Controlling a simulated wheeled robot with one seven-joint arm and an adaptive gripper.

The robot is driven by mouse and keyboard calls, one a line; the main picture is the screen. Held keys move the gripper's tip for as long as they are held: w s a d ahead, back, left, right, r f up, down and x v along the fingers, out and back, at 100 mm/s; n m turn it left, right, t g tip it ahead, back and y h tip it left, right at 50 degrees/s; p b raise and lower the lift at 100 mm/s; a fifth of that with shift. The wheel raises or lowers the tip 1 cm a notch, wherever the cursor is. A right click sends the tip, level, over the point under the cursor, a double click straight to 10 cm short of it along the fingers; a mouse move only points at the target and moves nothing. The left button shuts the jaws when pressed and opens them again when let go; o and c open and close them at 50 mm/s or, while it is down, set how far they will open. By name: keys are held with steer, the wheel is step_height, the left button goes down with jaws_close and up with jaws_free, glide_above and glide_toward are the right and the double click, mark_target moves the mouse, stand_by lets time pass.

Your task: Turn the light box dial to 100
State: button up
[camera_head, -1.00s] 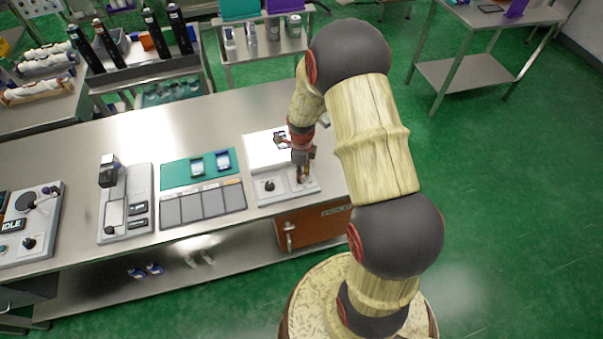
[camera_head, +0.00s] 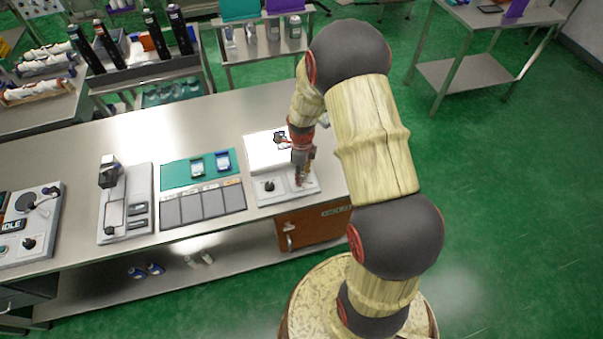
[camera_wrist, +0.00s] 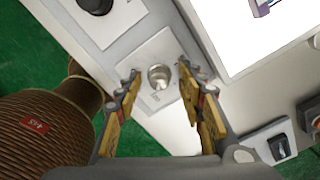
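The light box (camera_head: 256,153) stands at the right end of the steel bench, with a bright white panel. Its front strip carries a black knob (camera_head: 269,186), also at the top left of the wrist view (camera_wrist: 95,4). In the wrist view a round silver dial (camera_wrist: 160,77) sits on a light square plate on this strip. My gripper (camera_wrist: 160,72) is open above the strip, with one finger on each side of the dial and gaps between. In the head view my gripper (camera_head: 302,181) points down over the strip's right part and hides the dial. The dial's reading is not legible.
A green mat (camera_head: 180,174) with two small items and grey panels (camera_head: 202,204) lies left of the light box. A grey device (camera_head: 127,205) stands farther left. In the wrist view, a small dark-topped device (camera_wrist: 278,146) is near the right finger.

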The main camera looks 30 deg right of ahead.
step_height(320, 180, up, 12)
stand_by(0.6)
stand_by(0.5)
steer(key=s+a+r+n+t+b, duration=0.2)
steer(key=s+a+r+n+b, duration=0.2)
steer(key=n, duration=1)
steer(key=s+a+r+n+t+b, duration=0.3)
steer(key=s+a+r+n+b, duration=0.1)
steer(key=s+a+r+n, duration=0.6)
steer(key=s+r+n, duration=0.3)
steer(key=s, duration=0.3)
steer(key=shift+a+r+n+t, duration=0.15)
steer(key=shift+r+n+t, duration=0.15)
steer(key=shift+r+n, duration=0.1)
